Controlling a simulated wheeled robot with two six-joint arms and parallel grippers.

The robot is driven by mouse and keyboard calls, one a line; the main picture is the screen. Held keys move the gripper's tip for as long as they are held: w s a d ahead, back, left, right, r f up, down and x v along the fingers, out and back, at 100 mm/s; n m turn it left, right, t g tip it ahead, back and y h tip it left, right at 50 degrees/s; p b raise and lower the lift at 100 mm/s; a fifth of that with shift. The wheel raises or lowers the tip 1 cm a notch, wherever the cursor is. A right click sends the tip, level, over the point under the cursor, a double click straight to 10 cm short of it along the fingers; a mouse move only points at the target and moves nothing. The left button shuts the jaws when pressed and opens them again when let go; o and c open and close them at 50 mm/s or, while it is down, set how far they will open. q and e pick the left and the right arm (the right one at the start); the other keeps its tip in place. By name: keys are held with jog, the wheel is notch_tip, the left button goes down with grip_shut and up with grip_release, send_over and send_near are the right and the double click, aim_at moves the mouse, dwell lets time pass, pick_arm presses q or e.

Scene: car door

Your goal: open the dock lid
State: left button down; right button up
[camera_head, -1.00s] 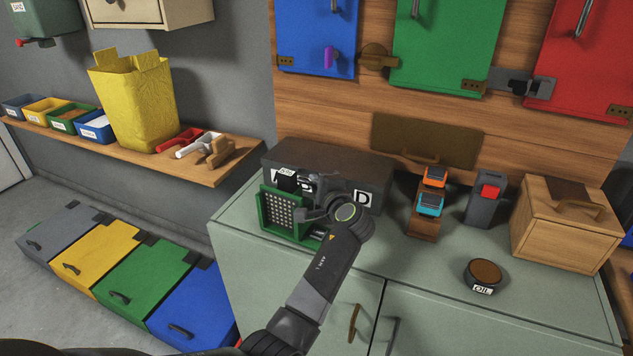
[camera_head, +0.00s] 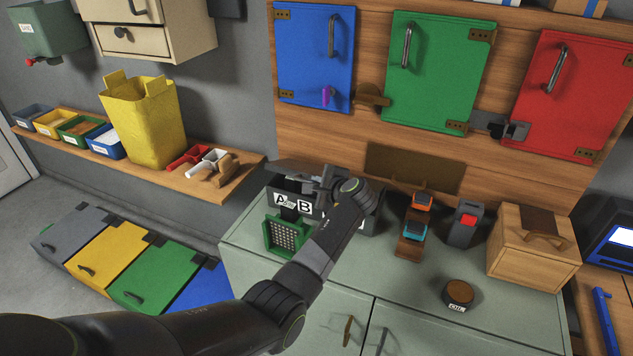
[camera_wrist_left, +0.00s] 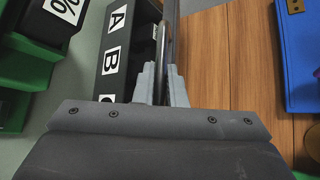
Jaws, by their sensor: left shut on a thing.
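The dock is a long dark box (camera_head: 281,207) with white letter labels on its front, standing on the grey-green cabinet. Its labels A and B also show on the dark front in the left wrist view (camera_wrist_left: 113,75). The dock lid (camera_head: 296,167) appears as a dark flat panel tilted up above the box; my arm hides much of it. My left gripper (camera_head: 328,183) is at the lid's front. In the left wrist view its fingers (camera_wrist_left: 162,85) are shut on a metal bar handle (camera_wrist_left: 162,42). My right gripper is not in view.
A green-framed grid block (camera_head: 284,236) stands before the dock. Right of it are a stand with orange and blue pieces (camera_head: 410,244), a grey block with a red top (camera_head: 463,226), a wooden box (camera_head: 530,250) and an oil tin (camera_head: 458,295). A brown panel (camera_head: 415,168) is behind.

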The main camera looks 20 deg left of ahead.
pick_arm(q)
jog(key=shift+w+r+p, duration=0.35)
jog(key=shift+r+p, duration=0.05)
jog(key=shift+r, duration=0.25)
jog(key=shift+w+r+p, duration=0.35)
jog(key=shift+r, duration=0.3)
jog(key=c, duration=1.5)
grip_release()
